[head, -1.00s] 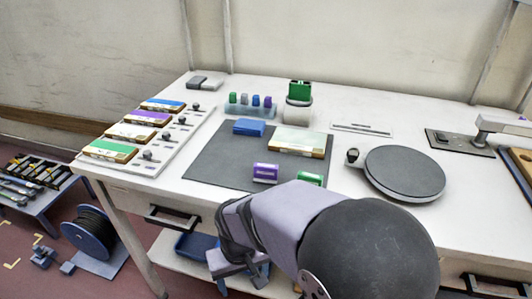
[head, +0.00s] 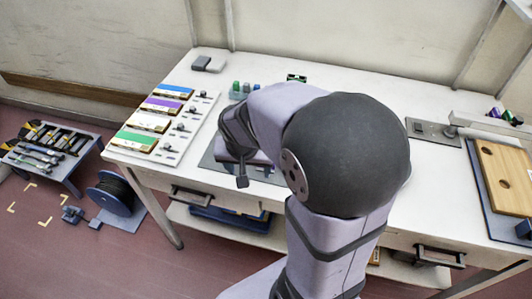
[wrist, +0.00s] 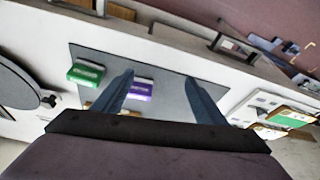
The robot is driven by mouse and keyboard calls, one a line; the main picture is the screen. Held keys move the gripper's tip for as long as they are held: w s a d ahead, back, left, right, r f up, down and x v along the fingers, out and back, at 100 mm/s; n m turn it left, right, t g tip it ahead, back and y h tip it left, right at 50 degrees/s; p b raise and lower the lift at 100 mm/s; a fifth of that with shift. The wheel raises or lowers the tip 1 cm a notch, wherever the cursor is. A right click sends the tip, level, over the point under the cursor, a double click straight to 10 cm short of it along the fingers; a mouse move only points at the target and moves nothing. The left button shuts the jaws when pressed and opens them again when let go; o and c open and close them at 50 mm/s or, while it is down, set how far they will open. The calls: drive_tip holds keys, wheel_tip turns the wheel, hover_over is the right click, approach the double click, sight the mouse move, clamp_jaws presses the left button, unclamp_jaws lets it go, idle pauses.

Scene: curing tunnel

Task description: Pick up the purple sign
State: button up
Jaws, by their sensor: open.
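The purple sign (wrist: 140,89) is a small purple block with a pale label, on the dark grey mat (wrist: 170,62). In the wrist view it lies beyond and between my fingers, closer to the left one, which partly overlaps its edge. In the head view my arm hides it. My gripper (wrist: 160,77) is open and empty, its two blue-grey fingers spread wide above the mat. In the head view my gripper (head: 240,172) hangs over the mat near the table's front edge.
A green block (wrist: 86,74) stands left of the purple sign in the wrist view. A rack with coloured panels (head: 160,122) lies at the table's left. A round dark turntable (wrist: 18,82) shows at the wrist view's left edge.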

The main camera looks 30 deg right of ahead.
drive_tip(key=d+r+m+h+p, duration=0.1)
drive_tip(key=d+r, duration=0.2)
drive_tip(key=d, duration=0.2)
drive_tip(key=shift+w+x, duration=0.2)
drive_tip(key=shift+x, duration=1.05)
drive_tip(key=shift+w+x, duration=0.2)
drive_tip(key=shift+x, duration=1.05)
drive_tip(key=shift+w+x, duration=0.2)
drive_tip(key=shift+x, duration=1.05)
drive_tip(key=shift+r, duration=0.15)
drive_tip(key=c, duration=1.1)
